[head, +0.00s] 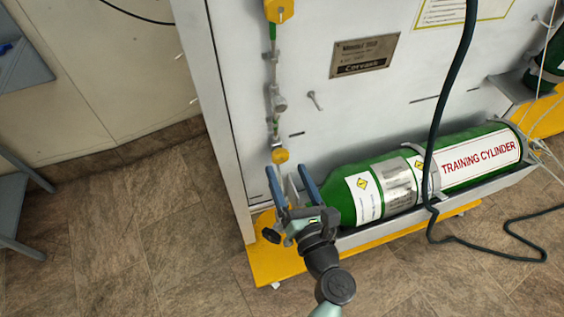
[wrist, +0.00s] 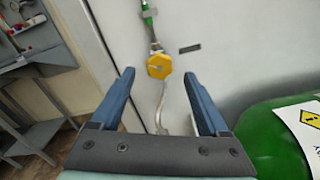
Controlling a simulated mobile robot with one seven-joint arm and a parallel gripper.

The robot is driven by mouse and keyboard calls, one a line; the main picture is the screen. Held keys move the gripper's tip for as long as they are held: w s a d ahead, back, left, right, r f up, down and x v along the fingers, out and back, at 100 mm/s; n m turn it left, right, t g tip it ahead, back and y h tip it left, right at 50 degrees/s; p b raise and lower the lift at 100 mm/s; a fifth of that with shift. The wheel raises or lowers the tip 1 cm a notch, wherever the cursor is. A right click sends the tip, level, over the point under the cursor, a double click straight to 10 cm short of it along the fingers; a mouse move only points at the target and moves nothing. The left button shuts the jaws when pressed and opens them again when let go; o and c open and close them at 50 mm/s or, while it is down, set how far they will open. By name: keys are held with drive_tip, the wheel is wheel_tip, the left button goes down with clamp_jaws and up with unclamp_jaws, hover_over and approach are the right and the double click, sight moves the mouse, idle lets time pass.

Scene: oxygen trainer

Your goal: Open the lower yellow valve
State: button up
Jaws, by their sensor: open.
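The lower yellow valve (head: 280,156) is a small yellow knob low on the grey panel, at the bottom of a vertical pipe run. In the wrist view the valve (wrist: 159,66) shows as a yellow many-sided knob just beyond and between my fingertips. My gripper (head: 277,163) is open, with two blue fingers pointing up toward the panel. In the wrist view my gripper (wrist: 158,75) has a finger on each side of the knob's line, with nothing held. I cannot tell the exact gap in depth between fingertips and knob.
An upper yellow valve (head: 280,10) is at the top of the same pipe. A green training cylinder (head: 470,157) lies in a tray right of my gripper. A dark hose (head: 437,130) hangs in front of it. A yellow base (head: 272,262) juts out below.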

sight(281, 159)
drive_tip(key=shift+b+x, duration=0.35)
drive_tip(key=shift+x, duration=1.75)
clamp_jaws()
